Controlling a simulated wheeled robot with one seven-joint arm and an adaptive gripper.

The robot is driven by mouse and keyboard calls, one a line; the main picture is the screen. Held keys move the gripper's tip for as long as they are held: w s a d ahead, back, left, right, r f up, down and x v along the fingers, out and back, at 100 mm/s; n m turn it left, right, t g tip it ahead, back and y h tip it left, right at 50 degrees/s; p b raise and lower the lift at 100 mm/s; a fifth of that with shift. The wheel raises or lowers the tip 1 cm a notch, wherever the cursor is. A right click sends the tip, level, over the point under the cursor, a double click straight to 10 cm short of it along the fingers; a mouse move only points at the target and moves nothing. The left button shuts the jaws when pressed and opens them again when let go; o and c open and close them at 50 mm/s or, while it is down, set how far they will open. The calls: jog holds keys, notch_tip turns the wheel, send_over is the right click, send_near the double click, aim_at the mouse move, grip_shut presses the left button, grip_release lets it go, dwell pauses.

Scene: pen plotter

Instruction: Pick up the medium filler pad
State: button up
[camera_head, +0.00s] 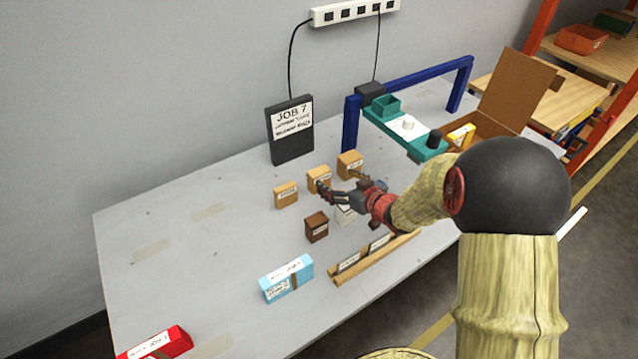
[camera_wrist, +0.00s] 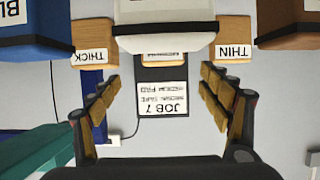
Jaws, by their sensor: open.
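The medium filler pad (camera_head: 319,175) is a small tan block, the middle one of a row of three on the grey table. In the wrist view, which is upside down, a strip of its label (camera_wrist: 165,57) shows; a white block (camera_wrist: 165,38) hides most of it. The pad marked THIN (camera_wrist: 233,40) is at right there and the one marked THICK (camera_wrist: 92,45) at left. My gripper (camera_head: 339,181) is open and empty, fingers spread (camera_wrist: 159,88). In the head view one fingertip overlaps the medium pad; I cannot tell if they touch.
A dark brown block (camera_head: 317,228) and a light blue box (camera_head: 286,279) stand nearer. Wooden rails (camera_head: 372,258) lie at the front edge. A JOB 7 sign (camera_head: 290,130) stands behind; a blue gantry (camera_head: 410,77) is at right.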

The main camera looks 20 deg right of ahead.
aim_at(323, 174)
jog(key=b+x, duration=0.1)
jog(key=x, duration=0.1)
jog(key=b+x, duration=0.1)
jog(key=x, duration=0.1)
jog(key=b+x, duration=0.1)
jog(key=x, duration=0.1)
jog(key=shift+s+a+f, duration=0.15)
jog(key=shift+a+f, duration=0.1)
jog(key=shift+a, duration=0.1)
jog(key=shift+w+f+b, duration=0.1)
jog(key=shift+w+b, duration=0.2)
jog(key=shift+w, duration=0.2)
jog(key=shift+c, duration=0.3)
jog(key=shift+a, duration=0.1)
jog(key=c, duration=1.1)
jog(key=shift+c, duration=0.4)
